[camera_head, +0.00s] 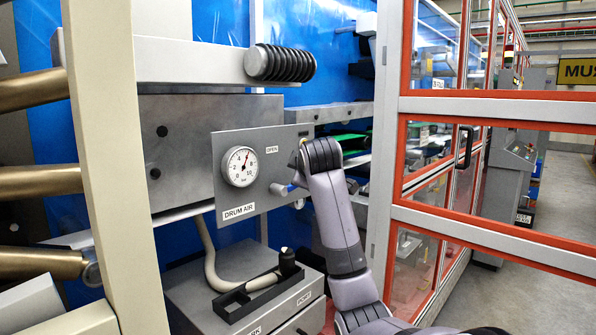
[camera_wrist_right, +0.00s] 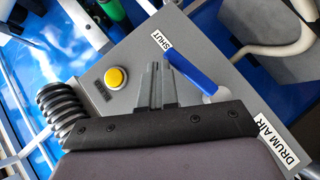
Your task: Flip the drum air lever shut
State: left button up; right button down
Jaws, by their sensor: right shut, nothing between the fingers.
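The drum air panel (camera_head: 220,155) is a grey plate with a round pressure gauge (camera_head: 240,166) and the labels OPEN and DRUM AIR. The blue lever (camera_head: 284,189) sits at its lower right, partly hidden by my right arm. In the right wrist view the blue lever (camera_wrist_right: 192,70) runs from its pivot near the DRUM AIR label side up to the SHUT label (camera_wrist_right: 168,46), its tip at that label. My right gripper (camera_wrist_right: 155,75) is shut and empty in front of the panel, just beside the lever. I cannot tell whether they touch. My left gripper is not in view.
A yellow button (camera_wrist_right: 117,78) is on the panel beside my right gripper. A black ribbed grip (camera_head: 285,64) juts out above the panel. A beige post (camera_head: 105,130) stands at the left. A grey box (camera_head: 260,300) is below, and an orange-framed glass enclosure (camera_head: 440,215) at the right.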

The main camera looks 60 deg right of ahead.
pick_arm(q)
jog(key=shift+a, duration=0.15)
pick_arm(e)
jog(key=shift+d+f, duration=0.2)
jog(key=shift+f, duration=0.1)
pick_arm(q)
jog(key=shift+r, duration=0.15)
pick_arm(e)
jog(key=shift+r, duration=0.1)
